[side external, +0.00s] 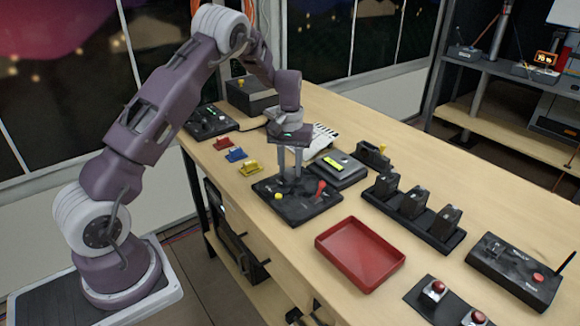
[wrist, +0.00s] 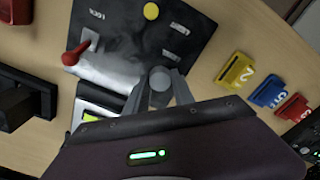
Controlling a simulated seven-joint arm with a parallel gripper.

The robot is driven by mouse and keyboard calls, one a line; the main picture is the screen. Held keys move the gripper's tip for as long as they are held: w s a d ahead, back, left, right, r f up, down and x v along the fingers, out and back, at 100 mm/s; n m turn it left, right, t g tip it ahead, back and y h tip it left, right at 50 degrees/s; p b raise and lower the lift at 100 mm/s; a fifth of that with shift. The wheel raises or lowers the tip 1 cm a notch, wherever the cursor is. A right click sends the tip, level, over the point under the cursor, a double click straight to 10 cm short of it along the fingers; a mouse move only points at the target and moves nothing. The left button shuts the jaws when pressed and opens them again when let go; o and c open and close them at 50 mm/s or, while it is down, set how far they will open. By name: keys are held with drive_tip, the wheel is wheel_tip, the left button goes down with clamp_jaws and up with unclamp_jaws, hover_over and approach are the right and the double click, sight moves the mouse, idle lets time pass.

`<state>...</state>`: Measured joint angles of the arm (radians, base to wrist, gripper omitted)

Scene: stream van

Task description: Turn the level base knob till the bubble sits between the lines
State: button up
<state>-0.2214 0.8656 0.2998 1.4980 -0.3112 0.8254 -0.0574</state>
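A grey box with a yellow-green vial (side external: 335,160) stands behind and right of my gripper in the side view. The bubble and lines are too small to read. In the wrist view the box (wrist: 95,105) is partly hidden by my gripper body. A black panel (side external: 318,208) with a red lever (side external: 320,190) and a yellow button (side external: 278,196) lies below my gripper (side external: 290,178). In the wrist view my fingers (wrist: 160,90) point down at the panel's edge, with a grey round part, possibly a knob, between their tips. I cannot tell if they touch it.
Red, blue and yellow holders (side external: 236,155) lie left of the panel. A red tray (side external: 360,254) lies in front on the right. A black rack (side external: 413,210) with several upright units stands behind the tray. A black radio-like box (side external: 515,268) is at the far right.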

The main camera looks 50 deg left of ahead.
sight(290, 170)
drive_tip(key=o, duration=0.4)
drive_tip(key=shift+r, duration=0.1)
wheel_tip(290, 170, up, 6)
drive_tip(key=shift+r, duration=0.45)
